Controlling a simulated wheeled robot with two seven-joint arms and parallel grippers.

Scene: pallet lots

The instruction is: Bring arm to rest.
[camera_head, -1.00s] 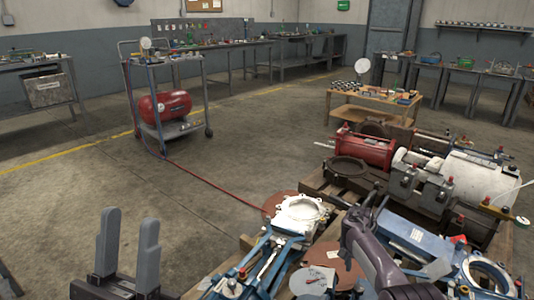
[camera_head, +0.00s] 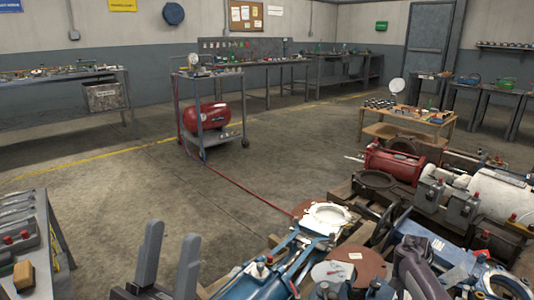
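My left gripper (camera_head: 171,234) shows at the bottom, left of the middle. Its two grey fingers point up and stand apart with nothing between them. It is over bare floor, left of the pallet load. My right arm, dark purple-grey, comes in at the bottom right over the pallet load. Its gripper (camera_head: 388,224) is dark and blends with the parts behind it, so I cannot tell how its fingers stand.
Pallets at the right bear a red cylinder (camera_head: 394,161), a white cylinder (camera_head: 497,193) and a white ring flange (camera_head: 327,214). A cart (camera_head: 183,93) carries a red compressor (camera_head: 206,116). A workbench (camera_head: 36,215) edges in at the left.

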